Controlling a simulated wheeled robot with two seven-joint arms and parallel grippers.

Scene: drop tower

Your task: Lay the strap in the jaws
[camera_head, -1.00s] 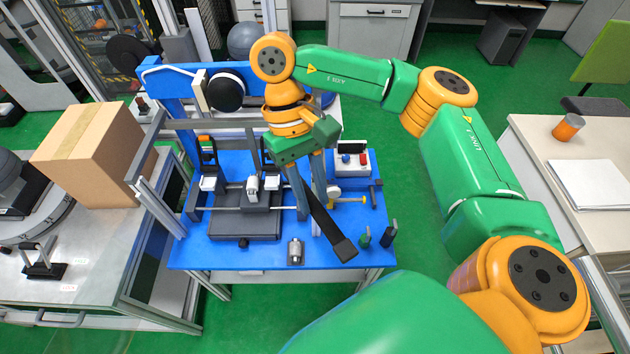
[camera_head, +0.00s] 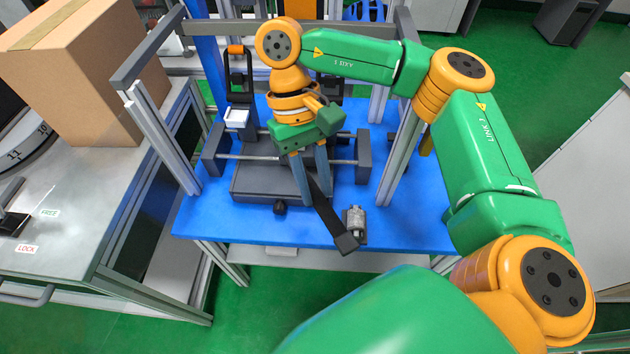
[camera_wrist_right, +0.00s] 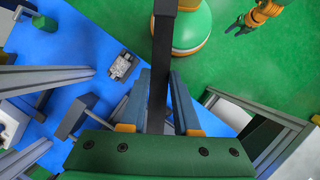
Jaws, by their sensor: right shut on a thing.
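The black strap (camera_head: 330,222) hangs from my right gripper (camera_head: 312,186), which is shut on it. In the right wrist view the strap (camera_wrist_right: 160,60) runs straight out between the two fingers. The dark fixture (camera_head: 255,184) with its rods and end blocks stands on the blue table, behind and below the gripper. A black upright with an orange top (camera_head: 238,75) stands at its left. My gripper hides the fixture's middle. An orange arm end, apparently my left gripper (camera_wrist_right: 238,27), shows small in the wrist view.
Grey frame posts (camera_head: 160,135) flank the fixture on both sides. A cardboard box (camera_head: 75,70) sits on the left bench.

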